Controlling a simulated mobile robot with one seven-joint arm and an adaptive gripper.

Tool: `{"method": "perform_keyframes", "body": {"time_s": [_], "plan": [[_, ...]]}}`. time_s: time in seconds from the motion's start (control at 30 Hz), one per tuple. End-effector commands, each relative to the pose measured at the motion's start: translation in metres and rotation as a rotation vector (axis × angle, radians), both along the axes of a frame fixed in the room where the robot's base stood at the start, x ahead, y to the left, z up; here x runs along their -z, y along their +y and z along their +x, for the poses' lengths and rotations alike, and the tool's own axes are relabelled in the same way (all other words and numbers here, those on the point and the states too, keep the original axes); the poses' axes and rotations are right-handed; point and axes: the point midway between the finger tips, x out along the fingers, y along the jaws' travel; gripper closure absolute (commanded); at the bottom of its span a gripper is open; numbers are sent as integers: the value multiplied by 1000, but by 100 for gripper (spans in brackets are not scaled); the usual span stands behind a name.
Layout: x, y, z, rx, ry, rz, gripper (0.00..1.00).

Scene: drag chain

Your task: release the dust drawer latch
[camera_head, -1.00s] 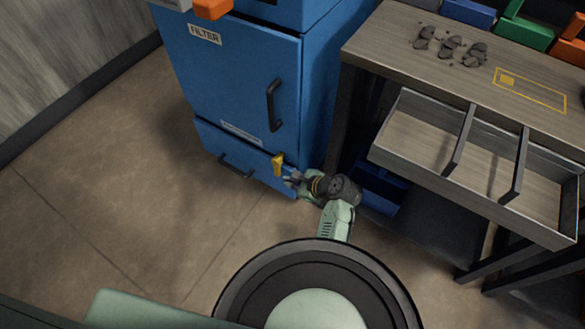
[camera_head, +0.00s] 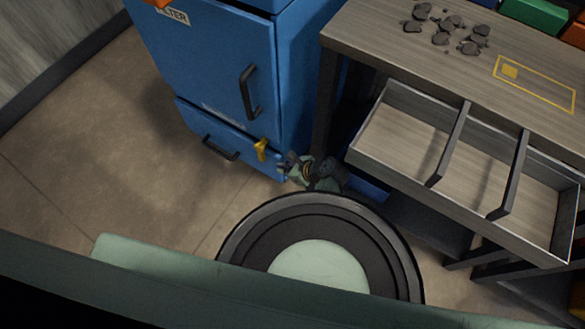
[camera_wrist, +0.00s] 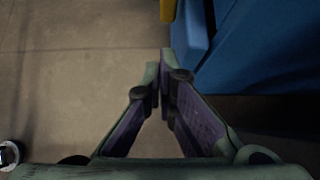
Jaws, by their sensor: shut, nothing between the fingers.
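The dust drawer (camera_head: 225,142) is the low blue front at the foot of the blue cabinet, and it looks closed. The yellow latch (camera_head: 261,149) sits near its right end; part of it shows at the top edge of the wrist view (camera_wrist: 167,9). My gripper (camera_head: 281,163) is low beside the drawer's right end, just right of and below the latch. In the wrist view its fingertips (camera_wrist: 159,66) are together with nothing between them, and the latch is ahead of them. I see no clear contact with the latch.
The cabinet door has a black handle (camera_head: 249,92), and the drawer has its own black handle (camera_head: 220,148). A workbench (camera_head: 380,45) with an open divided tray (camera_head: 400,165) stands close on the right. The floor (camera_head: 110,130) left of the drawer is clear.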

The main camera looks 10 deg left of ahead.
Motion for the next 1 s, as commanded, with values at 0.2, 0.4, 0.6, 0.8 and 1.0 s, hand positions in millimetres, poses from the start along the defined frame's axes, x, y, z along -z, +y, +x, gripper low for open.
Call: {"method": "perform_keyframes", "body": {"time_s": [0.2,0.4,0.6,0.8,1.0], "plan": [[9,32,11,-4,-2,0,100],[10,46,17,-1,-1,0,100],[10,47,17,1,-1,0,100],[11,47,18,1,-3,5,100],[23,53,20,3,-40,118,100]]}}
